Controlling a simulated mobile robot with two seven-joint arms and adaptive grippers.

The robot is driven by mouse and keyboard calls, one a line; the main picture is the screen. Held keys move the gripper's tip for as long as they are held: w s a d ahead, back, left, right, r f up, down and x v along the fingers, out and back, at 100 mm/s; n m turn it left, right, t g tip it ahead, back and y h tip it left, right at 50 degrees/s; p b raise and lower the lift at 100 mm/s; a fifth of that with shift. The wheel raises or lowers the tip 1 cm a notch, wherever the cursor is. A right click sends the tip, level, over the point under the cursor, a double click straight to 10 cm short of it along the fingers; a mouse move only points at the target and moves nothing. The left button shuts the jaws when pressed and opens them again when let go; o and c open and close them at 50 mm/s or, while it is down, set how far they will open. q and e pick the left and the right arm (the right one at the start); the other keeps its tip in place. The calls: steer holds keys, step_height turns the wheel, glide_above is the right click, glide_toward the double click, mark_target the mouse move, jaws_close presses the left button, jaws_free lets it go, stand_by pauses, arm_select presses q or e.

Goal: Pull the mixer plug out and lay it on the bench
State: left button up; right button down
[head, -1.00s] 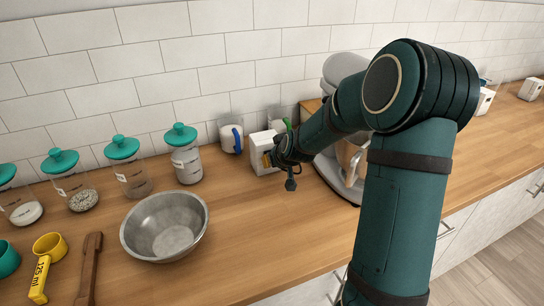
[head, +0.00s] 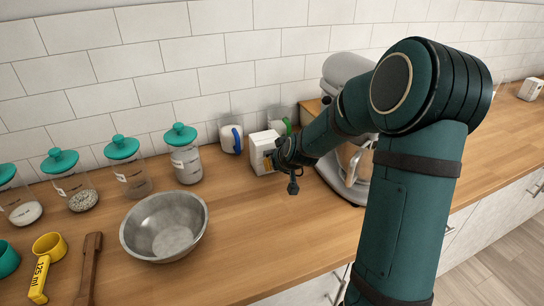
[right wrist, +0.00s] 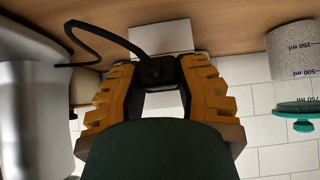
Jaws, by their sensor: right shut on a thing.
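The black mixer plug (right wrist: 157,72) is between the ridged orange fingers of my right gripper (right wrist: 160,85) in the right wrist view. Its black cord (right wrist: 92,30) loops away to the left. The white socket box (right wrist: 160,36) is right behind the plug; I cannot tell whether the prongs are still in it. In the head view my right gripper (head: 273,160) is at the front of this box (head: 262,141), and the plug is hidden. The grey mixer (head: 345,68) stands to the right, partly behind my arm. My left gripper is not in view.
The wooden bench (head: 265,220) is clear in front of the socket box. A metal bowl (head: 165,225) stands left of this area. A teal-lidded jar (head: 185,155) and a blue-handled cup (head: 231,137) stand near the tiled wall.

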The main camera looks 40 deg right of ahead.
steer(key=shift+s, duration=0.2)
stand_by(0.3)
steer(key=shift+s+a, duration=0.25)
steer(key=shift+s, duration=0.4)
steer(key=shift+s+a, duration=0.2)
steer(key=shift+s, duration=0.4)
steer(key=shift+s, duration=0.1)
steer(key=shift+s+a, duration=0.25)
steer(key=shift+s, duration=0.45)
steer(key=shift+s+a, duration=0.2)
steer(key=shift+s, duration=0.45)
steer(key=shift+w, duration=0.2)
